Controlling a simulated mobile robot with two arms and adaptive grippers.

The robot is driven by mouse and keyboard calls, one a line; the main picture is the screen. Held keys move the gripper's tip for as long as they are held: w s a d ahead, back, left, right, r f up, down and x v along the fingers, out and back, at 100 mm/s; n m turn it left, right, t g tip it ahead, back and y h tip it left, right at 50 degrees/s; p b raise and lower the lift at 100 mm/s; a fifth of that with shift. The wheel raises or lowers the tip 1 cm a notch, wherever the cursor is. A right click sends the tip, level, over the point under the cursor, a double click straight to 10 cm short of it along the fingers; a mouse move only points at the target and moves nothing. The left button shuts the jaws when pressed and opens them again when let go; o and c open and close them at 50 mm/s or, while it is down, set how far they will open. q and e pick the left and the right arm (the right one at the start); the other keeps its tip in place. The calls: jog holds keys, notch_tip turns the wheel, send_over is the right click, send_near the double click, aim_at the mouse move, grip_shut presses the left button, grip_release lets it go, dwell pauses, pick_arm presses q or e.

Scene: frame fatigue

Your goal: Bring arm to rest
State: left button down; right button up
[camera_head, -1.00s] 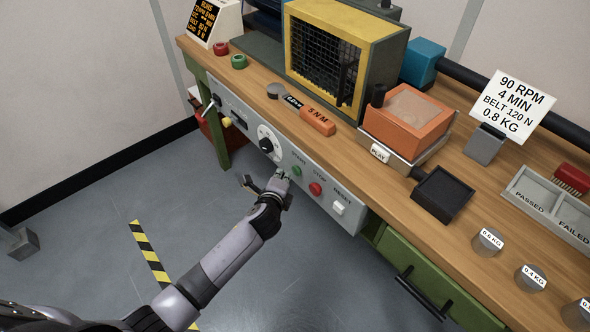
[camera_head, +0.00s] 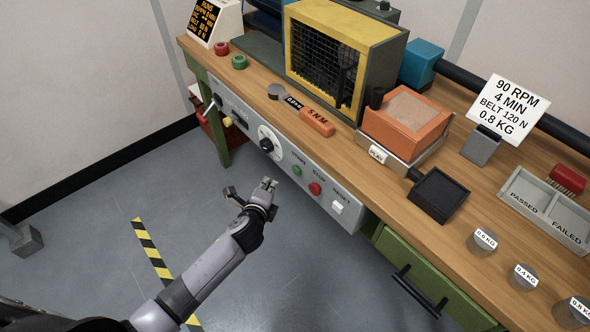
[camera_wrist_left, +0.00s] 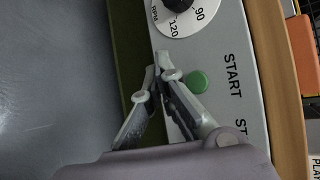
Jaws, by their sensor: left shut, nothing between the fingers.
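My left arm reaches in from the bottom left of the head view. Its gripper (camera_head: 268,186) is in the air in front of the bench's control panel (camera_head: 325,196), apart from it. In the left wrist view the gripper (camera_wrist_left: 164,72) has its fingertips together with nothing between them. The green START button (camera_wrist_left: 199,82) shows just beside the fingers there, and it also shows in the head view (camera_head: 297,170). The speed dial (camera_wrist_left: 180,14) lies above the fingertips. My right gripper does not show.
The red STOP button (camera_head: 315,188) and white RESET button (camera_head: 338,207) are on the panel. A wooden bench (camera_head: 345,148) carries a yellow cage (camera_head: 338,28), an orange box (camera_head: 405,120) and several weights. Open floor (camera_head: 90,230) lies left of the arm.

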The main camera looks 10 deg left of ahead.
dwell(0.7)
pick_arm(q)
jog(key=s+a+f+n+g, duration=0.2)
jog(key=s+f+n+g, duration=0.15)
jog(key=s+f, duration=0.7)
jog(key=s+a+f+n+g, duration=0.25)
jog(key=s+f+n, duration=0.4)
jog(key=f, duration=0.75)
jog(key=s+f+n+g, duration=0.2)
jog(key=s+f+n, duration=0.1)
jog(key=s, duration=0.7)
jog(key=s+f+n+g, duration=0.2)
jog(key=s+f, duration=0.3)
jog(key=s, duration=0.6)
jog(key=s+f+n+g, duration=0.2)
jog(key=s+f, duration=0.3)
jog(key=s, duration=0.6)
jog(key=shift+s+n, duration=0.15)
jog(key=shift+n, duration=0.75)
